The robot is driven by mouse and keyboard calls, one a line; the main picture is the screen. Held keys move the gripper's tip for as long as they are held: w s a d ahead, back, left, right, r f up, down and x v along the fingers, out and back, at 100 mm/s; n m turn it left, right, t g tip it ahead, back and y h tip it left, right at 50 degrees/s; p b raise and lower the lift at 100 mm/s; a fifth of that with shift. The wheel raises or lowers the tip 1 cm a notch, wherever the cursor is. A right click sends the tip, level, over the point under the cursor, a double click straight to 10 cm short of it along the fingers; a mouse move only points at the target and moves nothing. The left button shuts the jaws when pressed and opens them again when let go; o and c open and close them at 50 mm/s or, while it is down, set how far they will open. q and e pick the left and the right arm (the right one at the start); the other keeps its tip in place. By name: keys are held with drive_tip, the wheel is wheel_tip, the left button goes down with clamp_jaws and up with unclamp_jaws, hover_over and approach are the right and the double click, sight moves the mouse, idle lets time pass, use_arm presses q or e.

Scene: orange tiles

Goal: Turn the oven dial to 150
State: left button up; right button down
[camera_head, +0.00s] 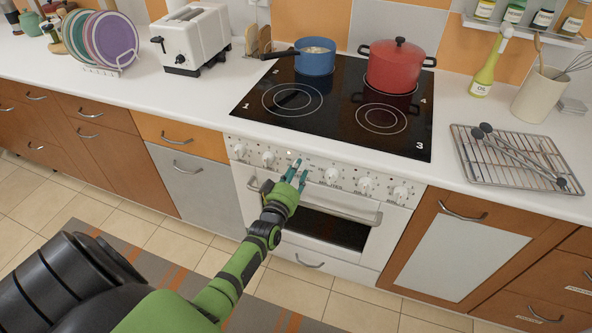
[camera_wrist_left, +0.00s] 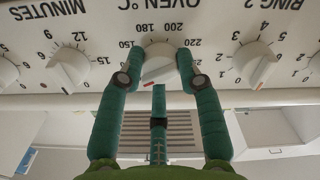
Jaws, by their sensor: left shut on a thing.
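The oven dial (camera_wrist_left: 158,66) is a round white knob under the label OVEN °C, which appears upside down in the left wrist view. Numbers including 150, 180, 200 and 220 ring it, and a small red mark shows near its lower edge. My left gripper (camera_wrist_left: 158,68) has its two green fingers on either side of this dial, shut on it. In the head view my left gripper (camera_head: 296,172) reaches the white oven's (camera_head: 252,187) control panel and mostly hides the dial. My right gripper is not in view.
The minutes dial (camera_wrist_left: 70,66) and the ring 2 dial (camera_wrist_left: 254,64) flank the oven dial closely. The oven door handle (camera_head: 345,212) runs below the panel. A blue pot (camera_head: 315,60) and a red pot (camera_head: 393,72) stand on the black cooktop (camera_head: 335,112) above.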

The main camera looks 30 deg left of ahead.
use_arm(q)
drive_tip(key=m, duration=1)
drive_tip(key=shift+m, duration=0.3)
drive_tip(key=shift+r+m, duration=0.1)
drive_tip(key=shift+m, duration=0.2)
drive_tip(key=o, duration=1.1)
drive_tip(key=shift+o, duration=0.2)
drive_tip(key=v, duration=1.2)
